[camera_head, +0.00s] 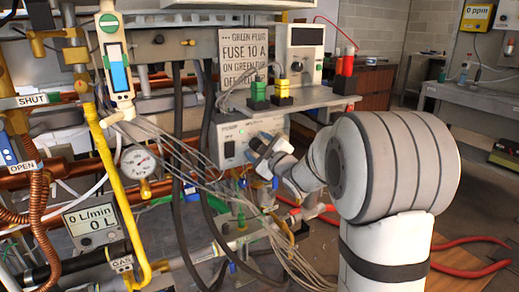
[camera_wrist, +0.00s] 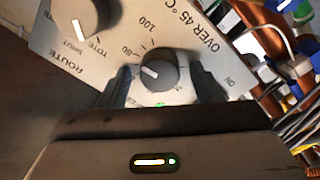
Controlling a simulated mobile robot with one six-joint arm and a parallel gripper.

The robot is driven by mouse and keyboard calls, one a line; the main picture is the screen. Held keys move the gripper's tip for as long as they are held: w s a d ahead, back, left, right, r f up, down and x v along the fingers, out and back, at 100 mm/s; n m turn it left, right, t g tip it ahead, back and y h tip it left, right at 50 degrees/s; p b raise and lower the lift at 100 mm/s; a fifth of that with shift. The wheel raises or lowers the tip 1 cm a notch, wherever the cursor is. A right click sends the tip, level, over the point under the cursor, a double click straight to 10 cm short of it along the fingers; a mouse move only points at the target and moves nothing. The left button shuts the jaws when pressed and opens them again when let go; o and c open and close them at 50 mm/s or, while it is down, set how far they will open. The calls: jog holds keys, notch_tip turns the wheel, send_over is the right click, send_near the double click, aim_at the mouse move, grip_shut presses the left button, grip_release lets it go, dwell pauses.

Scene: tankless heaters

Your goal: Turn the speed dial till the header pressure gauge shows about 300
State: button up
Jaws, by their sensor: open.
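In the wrist view a black round dial (camera_wrist: 165,70) with a white pointer line sits on a light grey panel (camera_wrist: 215,25). Marks reading 80 and 100 are printed beside it, and the pointer is toward the left. My gripper (camera_wrist: 163,90) is open, with one finger on each side of this dial; I cannot tell whether they touch it. In the head view my gripper (camera_head: 264,146) is at the front of the grey control box (camera_head: 232,150), and hides part of its face. A round white gauge (camera_head: 138,162) is on the pipework at left; its reading is too small to tell.
A second knob, marked ROUTE (camera_wrist: 82,18), is close to the left finger. Several coloured wires (camera_wrist: 295,110) are at right. Hanging cables and hoses (camera_head: 205,170) lie left of the box. A shelf (camera_head: 300,98) with plugs is just above it.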

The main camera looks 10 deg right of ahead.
jog(key=shift+c, duration=0.5)
jog(key=c, duration=0.9)
jog(key=shift+m, duration=0.4)
jog(key=o, duration=1)
jog(key=p+v, duration=0.1)
jog(key=v, duration=0.7)
jog(key=shift+w+r+p, duration=0.1)
jog(key=shift+p, duration=0.2)
